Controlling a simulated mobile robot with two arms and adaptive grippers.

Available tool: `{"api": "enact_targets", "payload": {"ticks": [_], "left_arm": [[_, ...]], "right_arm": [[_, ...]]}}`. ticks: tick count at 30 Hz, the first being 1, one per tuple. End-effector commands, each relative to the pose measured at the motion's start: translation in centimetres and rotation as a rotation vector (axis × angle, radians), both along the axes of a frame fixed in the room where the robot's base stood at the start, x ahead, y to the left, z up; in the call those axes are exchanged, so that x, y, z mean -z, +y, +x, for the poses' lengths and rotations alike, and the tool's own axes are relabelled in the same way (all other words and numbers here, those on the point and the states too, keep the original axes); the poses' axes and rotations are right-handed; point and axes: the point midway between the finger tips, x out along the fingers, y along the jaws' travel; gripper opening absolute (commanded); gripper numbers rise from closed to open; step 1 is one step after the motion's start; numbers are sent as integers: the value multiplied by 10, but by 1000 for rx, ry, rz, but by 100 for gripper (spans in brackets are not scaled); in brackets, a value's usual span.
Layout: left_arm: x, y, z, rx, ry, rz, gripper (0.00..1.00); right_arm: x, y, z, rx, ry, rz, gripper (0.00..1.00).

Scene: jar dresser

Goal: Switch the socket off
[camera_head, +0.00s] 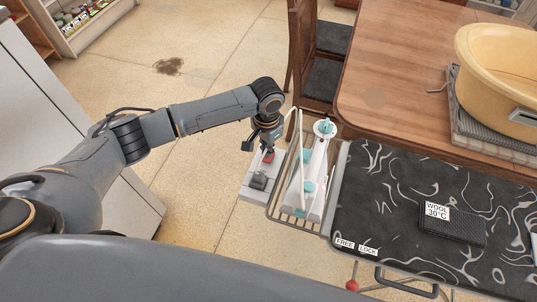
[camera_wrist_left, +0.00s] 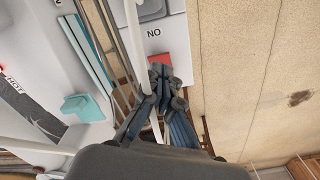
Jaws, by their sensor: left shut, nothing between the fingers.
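The socket (camera_head: 252,189) is a light grey panel at the end of the ironing board, with a dark outlet on it. Its red switch (camera_head: 269,156) sits at the far end of the panel. In the left wrist view the switch (camera_wrist_left: 162,60) shows beside printed letters that read "NO" in the picture. My left gripper (camera_head: 266,147) is shut and empty, over the switch end of the panel. In the wrist view its fingertips (camera_wrist_left: 163,76) overlap the switch and partly hide it; I cannot tell whether they touch it. My right gripper is not in view.
A white and teal iron (camera_head: 316,170) stands on a wire rack close to the right of the socket, with a pale cord near my gripper. The dark-patterned ironing board (camera_head: 390,190) holds a folded black cloth (camera_head: 455,226). A wooden table (camera_head: 400,60) and chairs stand behind.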

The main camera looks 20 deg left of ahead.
Motion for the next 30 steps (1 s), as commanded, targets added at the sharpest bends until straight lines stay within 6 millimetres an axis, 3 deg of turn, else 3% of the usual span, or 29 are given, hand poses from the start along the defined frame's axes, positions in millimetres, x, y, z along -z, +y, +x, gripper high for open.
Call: {"api": "enact_targets", "payload": {"ticks": [30], "left_arm": [[12,0,0,-1,0,0,0]], "right_arm": [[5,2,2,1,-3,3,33]]}}
